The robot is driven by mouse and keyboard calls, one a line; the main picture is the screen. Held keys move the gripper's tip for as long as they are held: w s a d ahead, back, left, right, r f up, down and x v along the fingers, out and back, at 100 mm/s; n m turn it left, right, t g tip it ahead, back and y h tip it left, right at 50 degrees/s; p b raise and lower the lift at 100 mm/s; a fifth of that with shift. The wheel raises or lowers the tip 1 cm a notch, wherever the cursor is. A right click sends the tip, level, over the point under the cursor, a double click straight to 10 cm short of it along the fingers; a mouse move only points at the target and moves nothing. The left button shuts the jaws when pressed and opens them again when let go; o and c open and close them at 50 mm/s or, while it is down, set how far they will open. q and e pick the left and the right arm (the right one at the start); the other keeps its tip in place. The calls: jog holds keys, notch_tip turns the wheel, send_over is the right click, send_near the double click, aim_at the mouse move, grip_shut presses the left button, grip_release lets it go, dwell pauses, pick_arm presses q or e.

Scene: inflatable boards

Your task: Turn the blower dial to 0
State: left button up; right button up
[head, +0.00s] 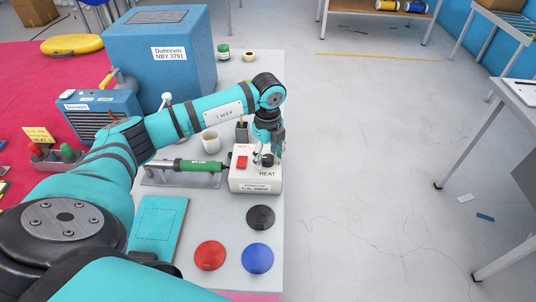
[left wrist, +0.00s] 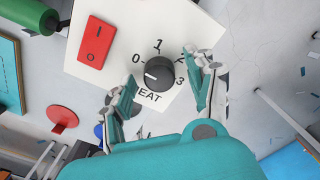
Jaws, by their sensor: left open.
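The blower control box (head: 255,182) is a white block on the light grey bench, with a red rocker switch (head: 242,162) and the word HEAT. In the left wrist view its face shows a dark round dial (left wrist: 162,73) ringed by 0, 1, a partly hidden 2, and 3. The dial's small white mark is on its left side, a little below the 0. My left gripper (head: 266,158) is above the box. Its open fingers (left wrist: 164,88) are on either side of the dial with gaps, holding nothing. My right gripper is in neither view.
A green-handled tool (head: 198,166) lies on a stand left of the box. A white cup (head: 210,141) and a dark pen holder (head: 242,131) stand behind. Black (head: 261,217), red (head: 210,255) and blue (head: 257,258) discs lie in front. Open floor is right of the bench.

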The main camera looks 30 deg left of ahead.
aim_at(268, 157)
pick_arm(q)
notch_tip(268, 157, up, 12)
dwell(0.6)
dwell(0.4)
